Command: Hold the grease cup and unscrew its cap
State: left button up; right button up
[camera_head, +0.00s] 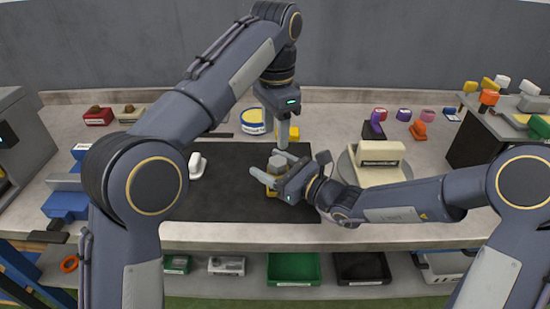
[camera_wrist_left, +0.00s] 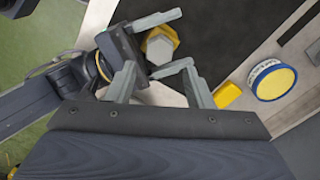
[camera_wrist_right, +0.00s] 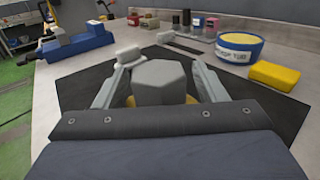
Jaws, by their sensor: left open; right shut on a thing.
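The grease cup stands upright on the dark mat, with a yellow body (camera_head: 272,192) and a grey six-sided cap (camera_head: 277,161) on top. The cap fills the middle of the right wrist view (camera_wrist_right: 160,80), and it also shows in the left wrist view (camera_wrist_left: 159,47). My right gripper (camera_head: 268,176) comes from the right and is shut on the cup, one finger on each side. My left gripper (camera_head: 284,143) points down above the cup, open and empty. In the left wrist view its fingers (camera_wrist_left: 160,84) are apart, with the cap beyond them. The fingers partly hide the cup body.
A white part (camera_head: 196,165) lies on the dark mat (camera_head: 230,200) to the left. A yellow block (camera_wrist_right: 280,75) and a blue-rimmed tub (camera_head: 252,121) are behind. A cream housing (camera_head: 380,155) sits on the turntable at right. The mat's left side is mostly free.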

aim_at(276, 162)
pick_arm(q)
notch_tip(276, 162, down, 9)
jog(key=shift+r, duration=0.15)
jog(key=shift+c, duration=0.2)
jog(key=c, duration=0.7)
jog(key=n, duration=0.6)
jog(key=shift+s, duration=0.1)
jog(key=shift+c, duration=0.2)
